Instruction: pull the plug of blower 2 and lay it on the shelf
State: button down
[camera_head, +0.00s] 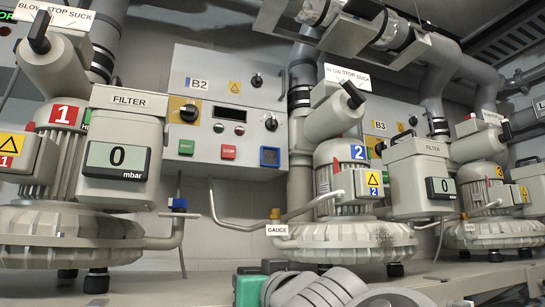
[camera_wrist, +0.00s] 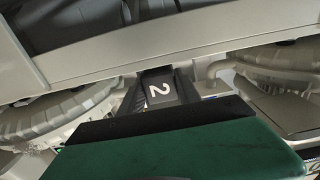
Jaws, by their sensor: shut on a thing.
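Blower 2 (camera_head: 358,242) stands right of centre in the head view, with a blue 2 label and a round ribbed base. In the wrist view a dark plug (camera_wrist: 160,92) with a white 2 sits between the jaws of my gripper (camera_wrist: 158,76). The jaws are shut on it. Its far end lies close to a pale beam, and I cannot tell whether it touches or is seated in anything. The pale shelf (camera_head: 455,272) runs under the blowers.
Blower 1 (camera_head: 60,235) stands at the left and blower 3 (camera_head: 487,232) at the right. The B2 control box (camera_head: 226,118) hangs behind. A thin pipe with a GAUGE tag (camera_head: 277,230) crosses between blowers 1 and 2. Ribbed bases flank the plug in the wrist view.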

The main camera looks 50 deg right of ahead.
jog(key=shift+f+b, duration=0.3)
jog(key=shift+f, duration=0.1)
dwell(0.3)
jog(key=c, duration=0.8)
grip_release()
jog(key=shift+o, duration=0.2)
